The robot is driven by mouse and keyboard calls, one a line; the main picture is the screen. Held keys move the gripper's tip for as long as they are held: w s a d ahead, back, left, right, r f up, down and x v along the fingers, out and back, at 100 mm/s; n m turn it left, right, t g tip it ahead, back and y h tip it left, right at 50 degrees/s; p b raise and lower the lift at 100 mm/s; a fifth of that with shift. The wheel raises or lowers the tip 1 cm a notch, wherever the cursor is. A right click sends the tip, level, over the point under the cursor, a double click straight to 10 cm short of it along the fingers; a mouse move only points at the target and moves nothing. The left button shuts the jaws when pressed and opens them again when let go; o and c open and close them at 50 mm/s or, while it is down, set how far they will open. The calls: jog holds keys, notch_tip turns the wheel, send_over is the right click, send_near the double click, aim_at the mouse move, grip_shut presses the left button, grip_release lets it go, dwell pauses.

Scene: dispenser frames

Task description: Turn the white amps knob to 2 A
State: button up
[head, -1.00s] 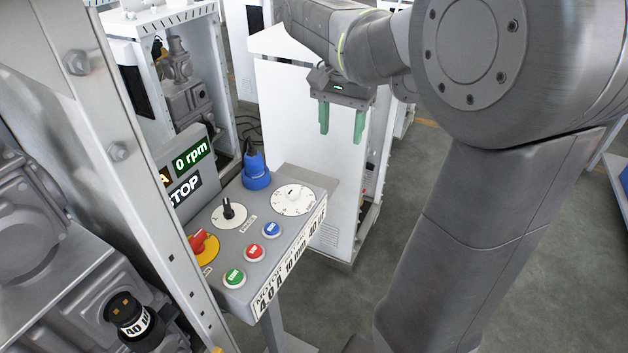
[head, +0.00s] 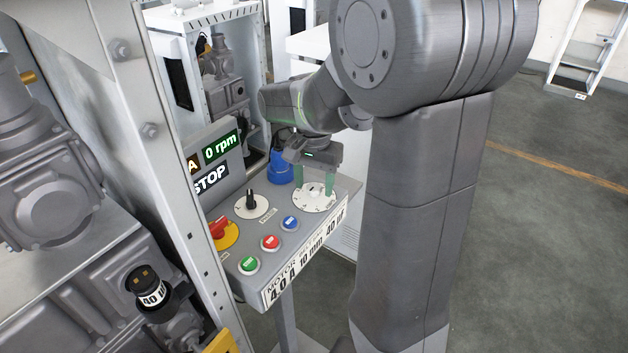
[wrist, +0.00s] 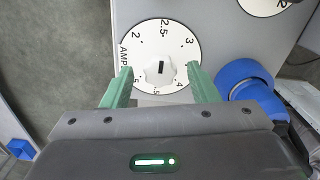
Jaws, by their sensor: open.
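The white amps knob (wrist: 160,72) stands at the middle of a round white dial (wrist: 145,45) marked with numbers and "AMP". Its black mark points up in the wrist view, about toward 2.5; the 2 is to the left of that. My gripper (wrist: 159,72) is open, with one green finger on each side of the knob and a gap on both sides. Whether the fingertips reach down beside the knob or hover above it I cannot tell. In the head view my gripper (head: 314,184) is over the dial (head: 310,204) at the panel's far right, its fingers partly hiding the knob.
The grey panel (head: 235,268) also carries a black pointer knob (head: 251,199), a red-yellow switch (head: 221,229) and green, red and blue buttons (head: 290,223). A blue plug (head: 279,168) stands close behind the dial. A display (head: 222,146) reads 0 rpm. Open floor lies to the right.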

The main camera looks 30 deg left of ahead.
jog(key=c, duration=1)
jog(key=shift+o, duration=0.2)
jog(key=shift+n, duration=0.3)
jog(key=n+p, duration=0.1)
jog(key=n, duration=0.7)
jog(key=shift+n, duration=0.3)
jog(key=o, duration=1)
jog(key=shift+c, duration=0.2)
